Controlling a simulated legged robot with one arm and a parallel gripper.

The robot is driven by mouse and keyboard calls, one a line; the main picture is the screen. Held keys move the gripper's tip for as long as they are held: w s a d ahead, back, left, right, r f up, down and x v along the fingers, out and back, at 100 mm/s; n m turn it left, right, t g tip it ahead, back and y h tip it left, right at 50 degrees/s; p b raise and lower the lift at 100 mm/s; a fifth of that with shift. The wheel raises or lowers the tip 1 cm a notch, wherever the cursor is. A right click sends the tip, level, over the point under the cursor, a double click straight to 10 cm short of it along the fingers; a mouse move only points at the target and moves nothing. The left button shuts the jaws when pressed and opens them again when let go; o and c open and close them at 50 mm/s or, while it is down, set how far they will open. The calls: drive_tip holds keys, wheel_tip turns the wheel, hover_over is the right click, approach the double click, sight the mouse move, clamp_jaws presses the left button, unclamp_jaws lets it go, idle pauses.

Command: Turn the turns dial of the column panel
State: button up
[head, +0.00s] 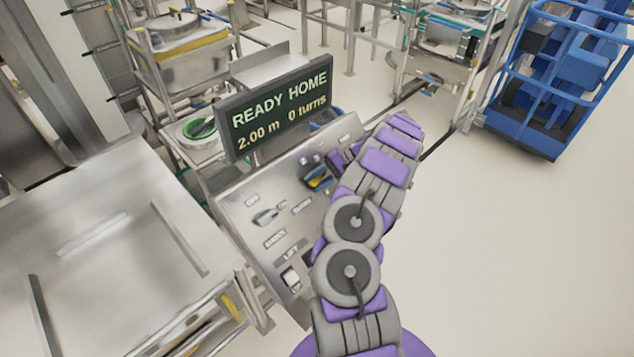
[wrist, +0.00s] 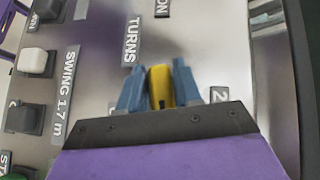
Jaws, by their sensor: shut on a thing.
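The column panel (head: 240,205) is a sloped metal plate with labels and controls, left of my arm in the head view. Its display (head: 278,107) reads "READY HOME", "2.00 m" and "0 turns". In the wrist view my gripper (wrist: 160,88) has its two blue-grey fingers closed on either side of a yellow part, the turns dial (wrist: 159,84), below the "TURNS" label (wrist: 131,40). In the head view my gripper (head: 318,180) is at the panel's upper right, with a bit of yellow showing there. The dial's base is hidden by the gripper.
The wrist view shows a white button (wrist: 33,62) and dark switches beside the "SWING 1.7 m" label. A metal table (head: 90,235) stands left of the panel. A blue cage cart (head: 560,80) stands at the far right. The floor right of my arm is clear.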

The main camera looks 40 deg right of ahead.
drive_tip(key=shift+w+d, duration=0.1)
idle(0.3)
drive_tip(key=o, duration=0.7)
drive_tip(key=shift+o, duration=1)
drive_tip(key=shift+w+d+f, duration=0.15)
drive_tip(key=shift+d, duration=0.05)
drive_tip(key=shift+a, duration=0.1)
